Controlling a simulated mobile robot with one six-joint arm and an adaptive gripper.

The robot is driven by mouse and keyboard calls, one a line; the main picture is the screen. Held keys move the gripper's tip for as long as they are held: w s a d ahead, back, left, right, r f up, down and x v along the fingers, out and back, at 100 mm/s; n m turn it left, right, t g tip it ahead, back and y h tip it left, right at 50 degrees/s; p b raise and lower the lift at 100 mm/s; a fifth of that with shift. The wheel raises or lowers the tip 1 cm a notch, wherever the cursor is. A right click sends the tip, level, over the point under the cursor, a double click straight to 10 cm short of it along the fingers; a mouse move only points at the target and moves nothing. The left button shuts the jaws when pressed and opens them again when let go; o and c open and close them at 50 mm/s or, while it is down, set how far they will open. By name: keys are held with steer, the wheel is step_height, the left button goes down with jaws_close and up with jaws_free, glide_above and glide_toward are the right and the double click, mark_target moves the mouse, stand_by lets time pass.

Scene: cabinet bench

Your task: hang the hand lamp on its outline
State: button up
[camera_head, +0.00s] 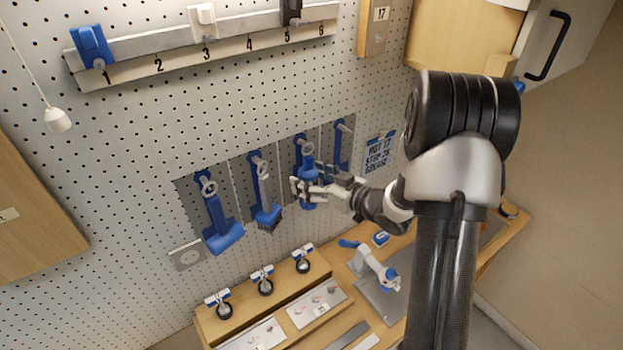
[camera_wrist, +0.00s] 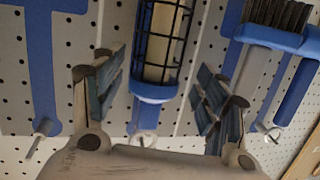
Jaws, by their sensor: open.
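The hand lamp has a blue body and a pale tube in a black cage. It is upright against the third blue-outlined panel in the head view (camera_head: 305,149), and in the wrist view (camera_wrist: 152,90). Its ring end is at a peg (camera_wrist: 143,137); whether the ring is fully over the peg is hard to tell. My gripper (camera_head: 310,186) is open in front of the lamp, its fingers on either side of it in the wrist view (camera_wrist: 158,98) with gaps showing. My fingers hide part of the lamp in the head view.
A brush (camera_head: 264,190) and a blue tool (camera_head: 220,225) hang to the left. An empty blue outline with a bare peg (camera_head: 341,145) is to the right. A numbered rail (camera_head: 215,45) is above. A wooden bench with fixtures (camera_head: 205,322) lies below.

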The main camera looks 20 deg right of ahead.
steer(key=s+d+r+m+g+h+b, duration=0.1)
steer(key=s+d+r+g+h+b, duration=0.1)
steer(key=s+d+h+b, duration=0.5)
steer(key=s+a+f+m+g+b, duration=0.1)
steer(key=s+a+f+g+b, duration=0.1)
steer(key=s+a, duration=0.4)
steer(key=s+a+f+m+g+b, duration=0.1)
steer(key=s+a+f+g+b, duration=0.2)
steer(key=s, duration=0.9)
steer(key=s+a+f+m+g+b, duration=0.1)
steer(key=s+a+f+g+b, duration=0.1)
steer(key=s+a+b, duration=0.4)
steer(key=s+a+f, duration=0.1)
steer(key=s+a, duration=0.2)
steer(key=shift+a+y, duration=0.15)
steer(key=shift+y, duration=0.25)
steer(key=shift+w, duration=0.1)
